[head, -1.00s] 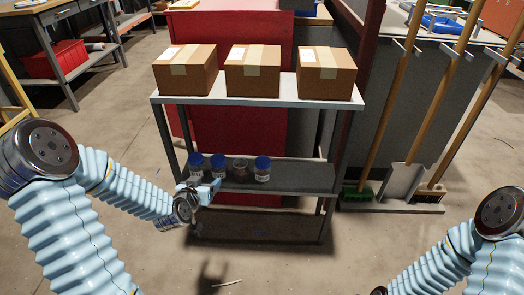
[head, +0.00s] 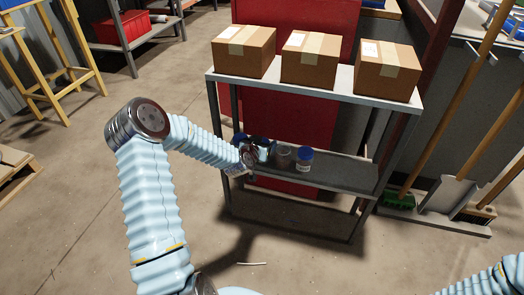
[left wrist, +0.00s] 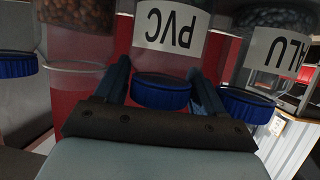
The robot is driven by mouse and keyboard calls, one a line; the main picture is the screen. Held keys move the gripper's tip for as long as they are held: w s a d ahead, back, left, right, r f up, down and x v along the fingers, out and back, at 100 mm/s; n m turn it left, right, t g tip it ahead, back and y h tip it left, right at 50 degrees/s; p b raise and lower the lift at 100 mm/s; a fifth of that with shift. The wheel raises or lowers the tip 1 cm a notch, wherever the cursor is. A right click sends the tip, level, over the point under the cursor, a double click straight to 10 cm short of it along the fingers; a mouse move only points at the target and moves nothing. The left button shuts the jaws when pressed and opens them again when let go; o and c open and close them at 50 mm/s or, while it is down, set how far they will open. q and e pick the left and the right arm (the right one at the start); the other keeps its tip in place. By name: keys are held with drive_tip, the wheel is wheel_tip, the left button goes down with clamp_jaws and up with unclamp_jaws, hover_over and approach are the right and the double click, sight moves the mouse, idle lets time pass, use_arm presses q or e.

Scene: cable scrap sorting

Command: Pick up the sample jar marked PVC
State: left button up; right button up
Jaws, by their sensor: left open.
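The PVC jar (left wrist: 172,28), with a white label and a blue lid, shows upside down in the left wrist view. It stands between the two fingers of my left gripper (left wrist: 160,88), which is open. I cannot tell whether either finger touches it. In the head view, my left gripper (head: 262,152) is at the lower shelf, in front of the left part of the jar row, and mostly hides the PVC jar. The ALU jar (left wrist: 278,45) is close beside the PVC jar. My right gripper is out of view.
A lidless jar (head: 284,157) and another blue-lidded jar (head: 304,160) stand to the right on the lower shelf (head: 345,177). Three cardboard boxes (head: 309,62) sit on the top shelf above. Brooms (head: 448,110) lean at the right. The lower shelf's right part is clear.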

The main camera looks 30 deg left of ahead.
use_arm(q)
drive_tip(key=shift+w+f, duration=0.1)
drive_tip(key=shift+w, duration=0.15)
drive_tip(key=c, duration=0.8)
drive_tip(key=shift+c, duration=0.2)
